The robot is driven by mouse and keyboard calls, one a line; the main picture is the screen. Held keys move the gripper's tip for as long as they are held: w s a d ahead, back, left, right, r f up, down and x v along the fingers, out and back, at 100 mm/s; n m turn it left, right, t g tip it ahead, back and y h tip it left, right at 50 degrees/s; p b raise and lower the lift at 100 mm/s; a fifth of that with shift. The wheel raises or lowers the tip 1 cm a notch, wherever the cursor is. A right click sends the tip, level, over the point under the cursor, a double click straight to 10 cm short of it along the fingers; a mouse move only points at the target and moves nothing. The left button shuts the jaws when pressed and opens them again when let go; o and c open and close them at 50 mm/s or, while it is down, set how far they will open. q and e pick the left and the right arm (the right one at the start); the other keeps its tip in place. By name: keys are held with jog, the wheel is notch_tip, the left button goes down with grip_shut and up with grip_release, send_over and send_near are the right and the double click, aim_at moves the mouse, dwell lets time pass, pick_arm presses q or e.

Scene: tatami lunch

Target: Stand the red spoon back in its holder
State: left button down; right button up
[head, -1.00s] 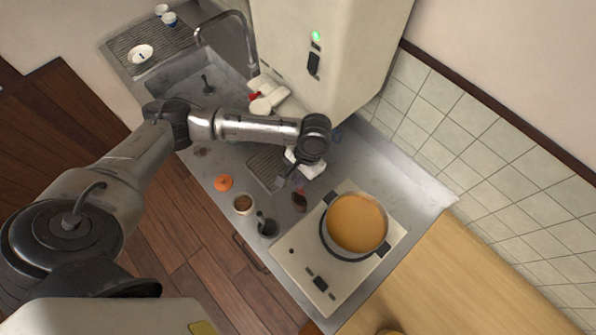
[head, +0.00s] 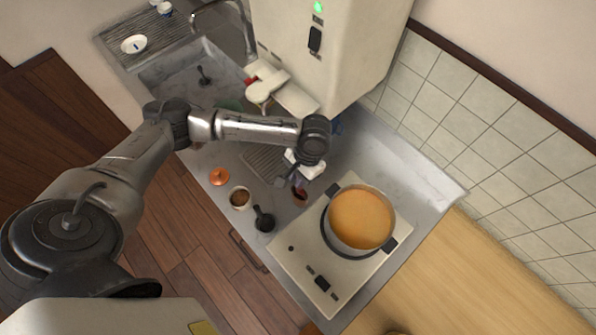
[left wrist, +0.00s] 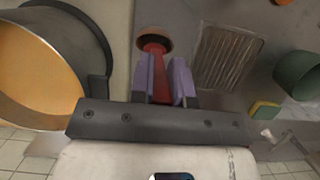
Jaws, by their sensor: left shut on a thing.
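My left gripper (left wrist: 166,82) is shut on the red spoon (left wrist: 156,75), with purple fingers on either side of it. The spoon points away from my wrist toward a round brown cup-like holder (left wrist: 154,39) with a tan rim and dark inside. The spoon's far end overlaps the holder's opening; I cannot tell whether it is inside or just above. In the head view the gripper (head: 294,182) is small and partly hidden under my wrist, with the dark reddish holder (head: 300,197) just below it. My right gripper is not in view.
A pot of orange soup (head: 361,218) stands on the stove (head: 290,248), close to the gripper's right. A brown-filled container (head: 240,198), an orange item (head: 219,177) and a black utensil (head: 263,219) stand near the counter's front. A ribbed drain rack (left wrist: 228,57) lies beside the holder.

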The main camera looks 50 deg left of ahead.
aim_at(298, 190)
pick_arm(q)
jog(key=shift+f, duration=2.5)
jog(key=shift+f, duration=0.5)
jog(key=c, duration=0.5)
grip_release()
jog(key=shift+o, duration=0.2)
